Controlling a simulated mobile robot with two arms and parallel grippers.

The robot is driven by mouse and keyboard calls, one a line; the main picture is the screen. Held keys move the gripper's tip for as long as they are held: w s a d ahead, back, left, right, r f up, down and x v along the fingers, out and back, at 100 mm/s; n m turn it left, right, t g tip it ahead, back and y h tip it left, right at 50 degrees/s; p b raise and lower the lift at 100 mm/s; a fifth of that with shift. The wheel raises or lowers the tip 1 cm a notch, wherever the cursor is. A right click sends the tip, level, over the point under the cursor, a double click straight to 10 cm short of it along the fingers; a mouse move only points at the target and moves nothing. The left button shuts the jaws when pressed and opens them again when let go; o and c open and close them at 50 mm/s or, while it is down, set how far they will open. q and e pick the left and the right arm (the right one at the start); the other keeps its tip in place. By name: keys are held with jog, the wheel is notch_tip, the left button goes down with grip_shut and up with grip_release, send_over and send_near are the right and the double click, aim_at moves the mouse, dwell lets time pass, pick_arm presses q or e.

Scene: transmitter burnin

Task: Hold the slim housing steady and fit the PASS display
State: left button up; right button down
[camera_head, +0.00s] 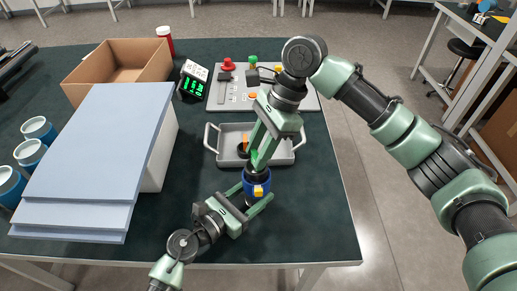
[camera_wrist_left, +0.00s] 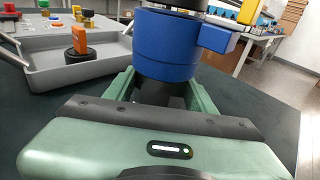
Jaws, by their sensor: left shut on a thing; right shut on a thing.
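The blue cylindrical housing (camera_head: 250,184) stands in my left gripper (camera_head: 247,200), whose fingers close around it from both sides. The left wrist view shows the blue housing (camera_wrist_left: 168,45) upright between the fingers, with a side block at its right. My right gripper (camera_head: 261,158) points down just above the housing, shut on a dark round part (camera_head: 257,169), probably the display. Its face and any PASS marking cannot be read. The dark part is at the housing's top; I cannot tell whether it is seated or only close above.
A grey tray (camera_head: 224,160) behind the housing holds an orange part with a black base (camera_wrist_left: 79,42). A panel with buttons (camera_head: 225,98), a device with green digits (camera_head: 191,82), a cardboard box (camera_head: 90,75), pale blue boards (camera_head: 95,150) and blue cups (camera_head: 38,128) stand around. The front right tabletop is clear.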

jog(key=shift+f, duration=1.95)
jog(key=c, duration=0.9)
grip_release()
jog(key=shift+c, duration=0.2)
jog(key=v, duration=1.2)
jog(key=shift+w+f, duration=0.1)
pick_arm(q)
jog(key=o, duration=1.5)
